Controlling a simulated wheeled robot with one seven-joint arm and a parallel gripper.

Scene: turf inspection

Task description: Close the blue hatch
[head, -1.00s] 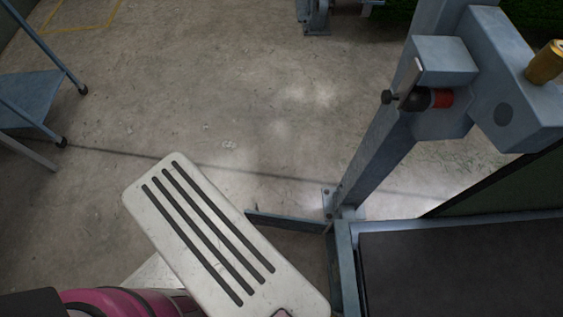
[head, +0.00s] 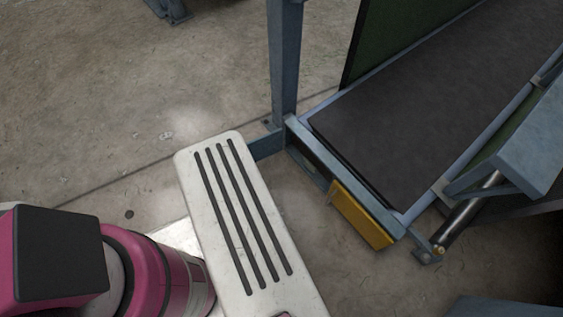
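What looks like the blue hatch (head: 267,145) is a blue-grey flap at the left end corner of the conveyor frame, by the foot of a blue-grey post. It juts out to the left, away from the frame, so it appears to stand open. Its left end is hidden behind my white slotted body panel. A dark recess (head: 308,159) shows in the frame's end face just right of it. My gripper is not in view; only pink and black links of my arm show at lower left.
The conveyor's dark belt (head: 405,110) runs to the upper right. A yellow panel (head: 361,215) sticks out from its end. The post (head: 285,60) rises at the left corner. A blue-grey structure (head: 520,150) with a cylinder stands at right. Concrete floor is clear at left.

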